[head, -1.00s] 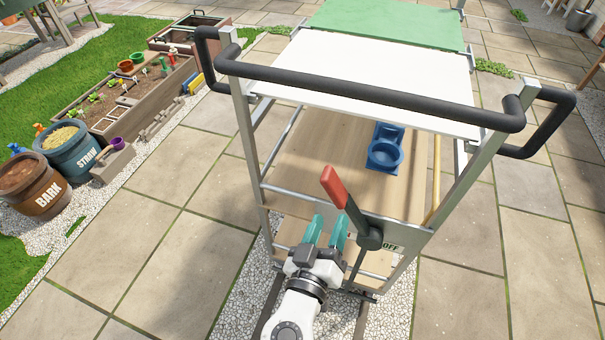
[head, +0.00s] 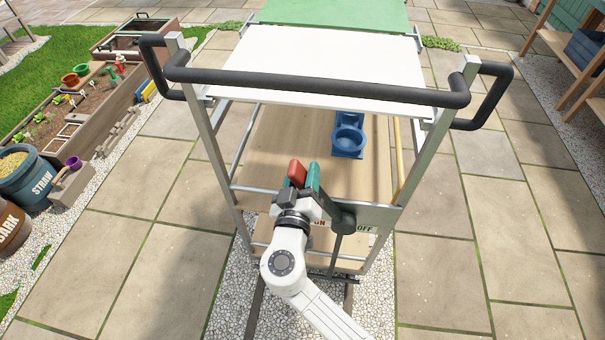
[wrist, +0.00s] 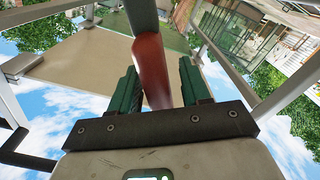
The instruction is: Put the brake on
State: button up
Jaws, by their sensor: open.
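The brake lever has a red grip (head: 297,173) and a dark arm rising from a dark hub (head: 342,217) on the handle end of the cart. It leans up and to the left. The plate behind it reads ON, partly covered, and OFF (head: 364,229) at its right. My gripper (head: 302,176) is open, with its teal fingers on either side of the red grip. In the wrist view the red grip (wrist: 152,72) lies between the spread fingers of my gripper (wrist: 160,82), with a gap at the right finger; contact at the left is unclear.
A blue holder (head: 348,140) sits on the wooden shelf. Planters and the STRAW tub (head: 28,178) are at the left. Paving is clear on both sides.

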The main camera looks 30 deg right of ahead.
jog(key=shift+c, duration=0.4)
grip_shut()
